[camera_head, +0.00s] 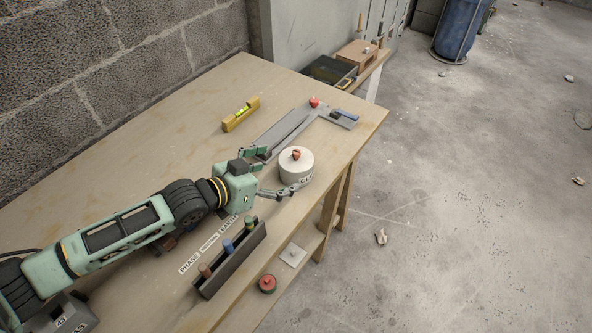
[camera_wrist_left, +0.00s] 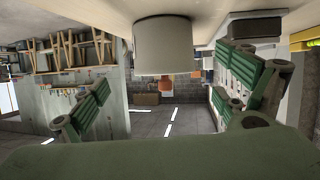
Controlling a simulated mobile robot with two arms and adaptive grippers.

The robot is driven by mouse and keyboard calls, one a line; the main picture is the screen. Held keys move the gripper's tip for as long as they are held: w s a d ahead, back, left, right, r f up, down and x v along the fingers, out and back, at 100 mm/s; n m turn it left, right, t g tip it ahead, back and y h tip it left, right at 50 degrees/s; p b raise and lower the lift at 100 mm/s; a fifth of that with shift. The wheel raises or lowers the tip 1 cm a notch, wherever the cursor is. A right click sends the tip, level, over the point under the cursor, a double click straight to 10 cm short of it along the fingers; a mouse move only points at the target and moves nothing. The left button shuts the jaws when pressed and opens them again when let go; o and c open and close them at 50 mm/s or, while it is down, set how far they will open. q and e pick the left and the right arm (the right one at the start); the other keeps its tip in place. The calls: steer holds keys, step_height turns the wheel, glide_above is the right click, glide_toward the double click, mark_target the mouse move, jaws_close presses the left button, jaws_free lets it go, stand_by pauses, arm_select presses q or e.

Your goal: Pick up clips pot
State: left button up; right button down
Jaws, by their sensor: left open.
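The clips pot (camera_head: 293,172) is a round off-white pot with a reddish knob on top and a label on its side. It stands upright on the wooden table near the right edge. My left gripper (camera_head: 281,171) is open beside it, with one finger at its far side and the other at its near side. In the left wrist view, which is upside down, the pot (camera_wrist_left: 162,48) appears between the two green fingers of the gripper (camera_wrist_left: 163,72). I cannot tell whether either finger touches it. My right gripper is not in view.
A grey L-shaped piece (camera_head: 276,131) with a red knob and a blue-handled tool lies behind the pot. A yellow level (camera_head: 241,114) lies farther left. A dark rack (camera_head: 231,272) with coloured pegs stands at the near edge. The table's back left is clear.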

mark_target(295, 163)
arm_select(q)
steer(key=shift+x, duration=0.95)
steer(key=x, duration=0.2)
steer(key=p+x, duration=0.1)
steer(key=x, duration=0.1)
steer(key=shift+w+a+r, duration=0.1)
steer(key=shift+w+r, duration=0.1)
steer(key=shift+w, duration=0.1)
steer(key=shift+w+d+f, duration=0.3)
steer(key=shift+w+d, duration=0.05)
steer(key=shift+d, duration=0.1)
steer(key=c, duration=1.4)
